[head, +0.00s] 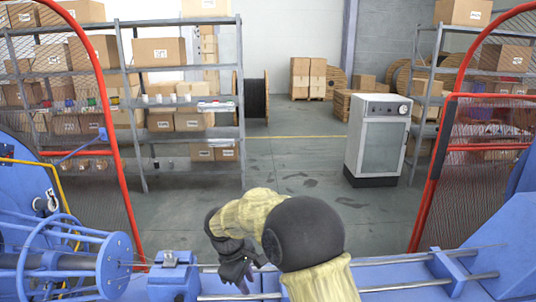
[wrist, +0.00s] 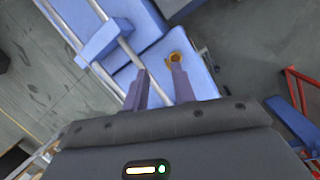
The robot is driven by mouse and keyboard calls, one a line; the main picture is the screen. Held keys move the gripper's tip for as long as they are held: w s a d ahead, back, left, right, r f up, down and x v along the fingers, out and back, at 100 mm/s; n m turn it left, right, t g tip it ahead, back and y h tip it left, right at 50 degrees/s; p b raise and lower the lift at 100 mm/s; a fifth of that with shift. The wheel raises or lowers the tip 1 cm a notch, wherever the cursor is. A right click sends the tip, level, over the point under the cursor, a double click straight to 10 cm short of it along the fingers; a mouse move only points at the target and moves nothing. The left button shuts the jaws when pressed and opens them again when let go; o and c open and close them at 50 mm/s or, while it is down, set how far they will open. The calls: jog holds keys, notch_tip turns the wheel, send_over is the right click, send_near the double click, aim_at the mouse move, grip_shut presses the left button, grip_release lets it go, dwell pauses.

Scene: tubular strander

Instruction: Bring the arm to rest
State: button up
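My arm, in a tan cover with a dark round joint, reaches over the blue machine bed (head: 400,272) in the head view. My gripper (head: 238,275) hangs low above the bed, near its steel rods, and its fingertips are hard to make out there. A small brass-coloured ring (wrist: 175,58) shows on the blue part just beyond the right fingertip. I cannot tell whether the fingers touch anything.
A blue spool cradle (head: 85,258) stands at the left, beside a blue block (head: 172,272) on the rods. Red-framed mesh guards (head: 110,130) flank both sides. A grey cabinet (head: 377,135) and box-filled shelves (head: 185,100) stand beyond open floor (head: 290,165).

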jog(key=s+d+m+t+y, duration=0.1)
jog(key=s+d+m+y, duration=0.1)
jog(key=s+d+m, duration=1.2)
jog(key=s+d+r, duration=0.1)
jog(key=s+d, duration=0.3)
jog(key=d, duration=0.3)
jog(key=shift+s+d+t+y, duration=0.2)
jog(key=shift+s+t+y, duration=0.1)
jog(key=shift+s+t, duration=0.1)
